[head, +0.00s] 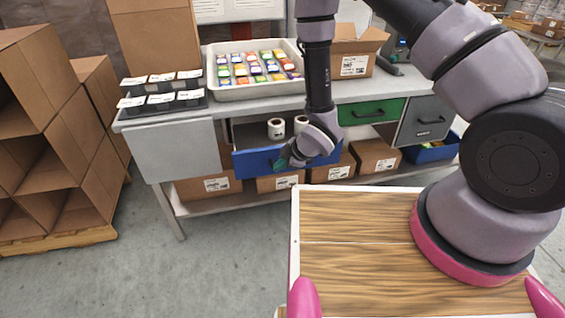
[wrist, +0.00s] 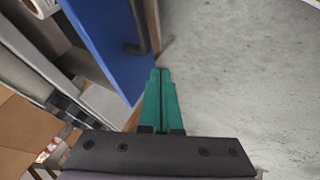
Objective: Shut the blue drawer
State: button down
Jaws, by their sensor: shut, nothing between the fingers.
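The blue drawer (head: 250,164) sits open under the workbench in the head view, pulled out towards me. Two white rolls (head: 275,129) stand inside it. In the wrist view its blue front (wrist: 103,38) fills the upper left, with a dark bar handle (wrist: 140,32) on it. My gripper (head: 283,163) is in front of the drawer front, with its green fingers together and empty. In the wrist view the fingertips (wrist: 160,72) lie close to the lower edge of the blue front, near the handle. I cannot tell whether they touch it. My arm hides part of the drawer's right side.
The workbench (head: 220,106) carries a white tray of colourful packets (head: 222,84) and a black tray with white-topped items (head: 134,103). A green drawer (head: 365,115) is shut at the right. Cardboard boxes (head: 210,187) fill the lower shelf.

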aim_at(263, 169)
jog(key=w+a+f, duration=0.1)
jog(key=w+f, duration=0.1)
jog(key=w+a+f, duration=0.2)
jog(key=shift+w+a+f, duration=0.15)
jog(key=shift+w+a, duration=0.05)
jog(key=shift+w, duration=0.05)
jog(key=shift+w+a, duration=0.15)
jog(key=shift+w, duration=0.5)
